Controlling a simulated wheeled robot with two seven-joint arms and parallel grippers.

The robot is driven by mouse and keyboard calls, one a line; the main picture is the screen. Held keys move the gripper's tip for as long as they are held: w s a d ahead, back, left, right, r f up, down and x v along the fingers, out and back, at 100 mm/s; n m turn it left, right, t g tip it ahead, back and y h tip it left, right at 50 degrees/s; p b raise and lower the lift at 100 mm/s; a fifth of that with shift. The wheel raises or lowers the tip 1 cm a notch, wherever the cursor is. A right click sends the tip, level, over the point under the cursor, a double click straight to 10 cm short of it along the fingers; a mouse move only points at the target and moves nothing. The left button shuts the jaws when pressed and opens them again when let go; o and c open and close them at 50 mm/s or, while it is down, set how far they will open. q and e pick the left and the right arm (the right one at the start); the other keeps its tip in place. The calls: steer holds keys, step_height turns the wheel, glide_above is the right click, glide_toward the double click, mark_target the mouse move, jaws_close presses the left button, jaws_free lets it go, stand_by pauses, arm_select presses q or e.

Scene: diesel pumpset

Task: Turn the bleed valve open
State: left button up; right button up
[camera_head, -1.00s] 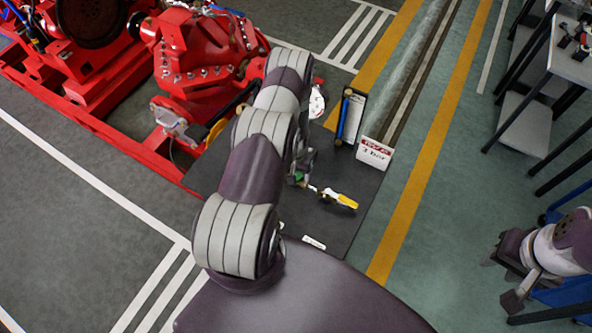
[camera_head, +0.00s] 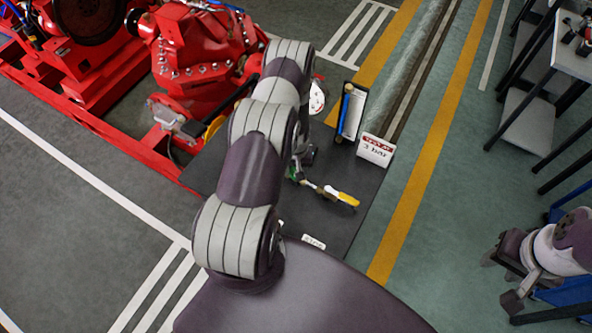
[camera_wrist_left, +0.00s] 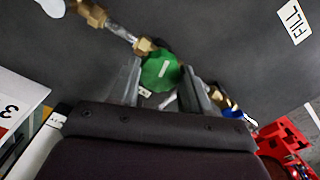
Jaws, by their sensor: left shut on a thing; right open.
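A green round knob (camera_wrist_left: 160,72) with a white line on its face sits between the fingers of my left gripper (camera_wrist_left: 161,78) in the left wrist view; I take it as the bleed valve's knob. The gripper is shut on it. Brass fittings (camera_wrist_left: 92,14) and a clear pipe piece run from the knob to the upper left. In the head view a bit of green (camera_head: 293,174) shows beside my left arm, which hides most of the left gripper. My right gripper (camera_head: 503,279) is open and empty at the right, far from the valve.
A yellow-handled part (camera_head: 347,199) lies on the dark mat (camera_head: 338,232) right of my left arm. A "TEST AT 3 bar" sign (camera_head: 375,150) stands by a blue cylinder on a board (camera_head: 346,112). A red pumpset (camera_head: 195,55) is at upper left. A grey table (camera_head: 577,63) is at upper right.

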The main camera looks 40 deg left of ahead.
arm_select(q)
steer(key=n+b, duration=0.3)
steer(key=n, duration=0.1)
steer(key=shift+f+n, duration=0.15)
steer(key=shift+n, duration=0.25)
steer(key=n+b, duration=0.2)
steer(key=n, duration=0.2)
steer(key=shift+b, duration=0.35)
steer(key=n+b, duration=0.2)
steer(key=n, duration=0.3)
steer(key=shift+n, duration=0.4)
steer(key=shift+w+r+n+b, duration=0.15)
steer(key=shift+n+b, duration=0.3)
steer(key=shift+n, duration=0.7)
steer(key=shift+s+r+n+b, duration=0.1)
steer(key=shift+n+b, duration=0.3)
steer(key=shift+n, duration=0.75)
steer(key=shift+w, duration=0.1)
steer(key=o, duration=1)
steer(key=shift+o, duration=0.3)
steer(key=shift+d, duration=0.1)
